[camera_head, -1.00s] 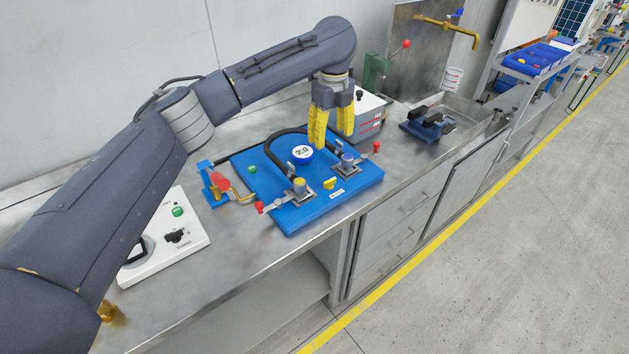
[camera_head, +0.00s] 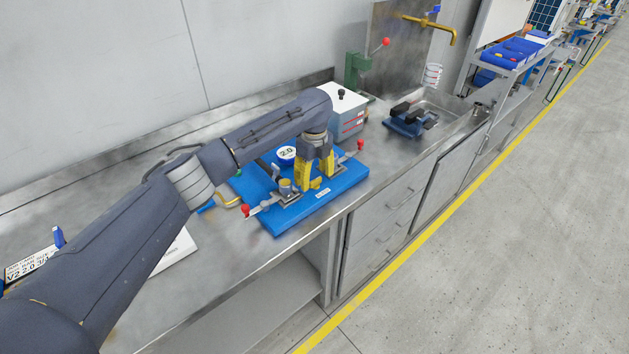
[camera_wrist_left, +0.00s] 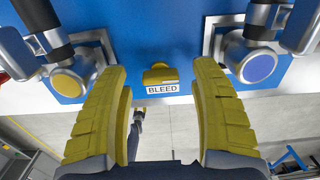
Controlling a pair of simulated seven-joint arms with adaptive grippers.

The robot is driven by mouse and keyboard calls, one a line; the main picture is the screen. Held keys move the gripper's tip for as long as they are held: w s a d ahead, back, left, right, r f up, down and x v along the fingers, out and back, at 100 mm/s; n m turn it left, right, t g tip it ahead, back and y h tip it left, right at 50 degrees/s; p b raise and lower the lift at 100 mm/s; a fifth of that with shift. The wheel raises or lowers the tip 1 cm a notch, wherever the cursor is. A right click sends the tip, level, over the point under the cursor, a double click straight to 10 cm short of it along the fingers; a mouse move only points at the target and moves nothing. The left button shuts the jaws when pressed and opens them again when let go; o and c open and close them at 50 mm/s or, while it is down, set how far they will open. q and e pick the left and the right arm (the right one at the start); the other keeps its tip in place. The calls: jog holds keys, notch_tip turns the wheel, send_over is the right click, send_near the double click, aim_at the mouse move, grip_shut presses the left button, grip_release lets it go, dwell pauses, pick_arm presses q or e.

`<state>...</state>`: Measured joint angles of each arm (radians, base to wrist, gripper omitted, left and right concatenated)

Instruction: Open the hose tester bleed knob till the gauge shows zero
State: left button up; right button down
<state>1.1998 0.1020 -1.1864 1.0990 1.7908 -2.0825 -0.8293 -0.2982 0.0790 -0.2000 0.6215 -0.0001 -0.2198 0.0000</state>
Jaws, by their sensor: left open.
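The hose tester is a blue plate (camera_head: 276,221) on the steel bench in the head view, with a round white gauge (camera_head: 286,153) reading 2.0. The yellow bleed knob (camera_head: 316,184) is near its front edge, partly hidden by my gripper. In the left wrist view the bleed knob (camera_wrist_left: 160,74) sits just above a BLEED label (camera_wrist_left: 162,89). My left gripper (camera_head: 316,180) points down over the knob with its yellow fingers open. In the wrist view the left gripper's fingertips (camera_wrist_left: 161,72) lie either side of the knob, with gaps visible.
Clamps with a yellow disc (camera_wrist_left: 66,83) and a blue disc (camera_wrist_left: 258,67) flank the knob. Red-tipped levers (camera_head: 360,145) stick out at the plate's ends. A grey box (camera_head: 343,110) stands behind.

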pick_arm(q)
jog(key=shift+f, duration=0.95)
jog(key=shift+c, duration=0.4)
jog(key=c, duration=1.3)
grip_shut()
jog(key=shift+r, duration=0.1)
